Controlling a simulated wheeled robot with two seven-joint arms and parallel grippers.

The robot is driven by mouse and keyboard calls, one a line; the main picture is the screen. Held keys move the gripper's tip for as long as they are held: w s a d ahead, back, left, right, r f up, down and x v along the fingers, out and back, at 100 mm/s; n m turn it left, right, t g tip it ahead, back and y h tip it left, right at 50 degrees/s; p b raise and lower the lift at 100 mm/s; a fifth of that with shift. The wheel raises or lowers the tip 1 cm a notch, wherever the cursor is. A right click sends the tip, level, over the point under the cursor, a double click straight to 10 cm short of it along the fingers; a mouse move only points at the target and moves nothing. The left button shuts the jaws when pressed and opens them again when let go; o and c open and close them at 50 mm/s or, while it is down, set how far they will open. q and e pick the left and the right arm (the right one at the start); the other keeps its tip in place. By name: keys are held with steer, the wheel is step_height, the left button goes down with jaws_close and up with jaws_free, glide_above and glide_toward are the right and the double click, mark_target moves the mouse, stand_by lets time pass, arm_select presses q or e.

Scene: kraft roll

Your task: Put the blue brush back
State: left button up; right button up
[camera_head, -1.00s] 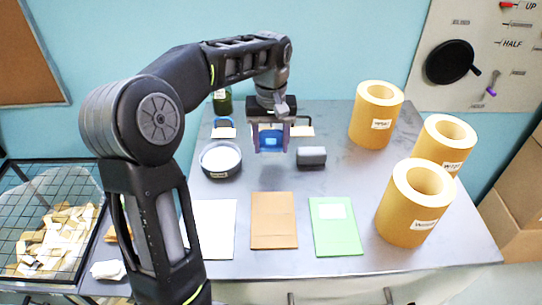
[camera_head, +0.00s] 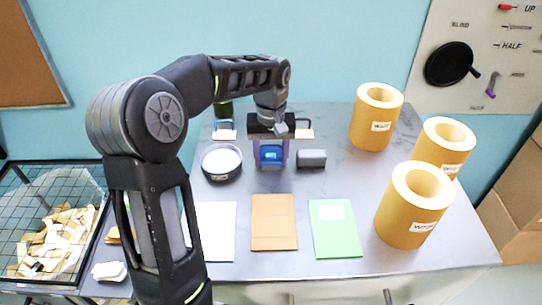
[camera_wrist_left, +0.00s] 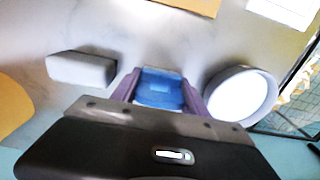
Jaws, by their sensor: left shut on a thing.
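My left gripper (camera_head: 271,160) is shut on the blue brush (camera_head: 271,152), over the back middle of the grey table. The brush shows between the two purplish fingers, and it also shows in the left wrist view (camera_wrist_left: 160,90). Whether it touches the table I cannot tell. A blue-framed holder (camera_head: 224,123) with a pale card stands at the back left, left of the gripper. A dark-framed holder (camera_head: 305,122) with a card stands at the back right, partly behind the gripper. My right gripper is not in view.
A round dish with white contents (camera_head: 221,174) is left of the gripper, and a grey block (camera_head: 312,158) right of it. White, brown (camera_head: 273,222) and green (camera_head: 336,228) sheets lie in front. Several tan rolls (camera_head: 378,115) stand at right. A wire bin (camera_head: 60,230) is at left.

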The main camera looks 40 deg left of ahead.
mark_target(271, 148)
arm_select(q)
steer(key=o, duration=1.3)
steer(key=shift+r, duration=3.85)
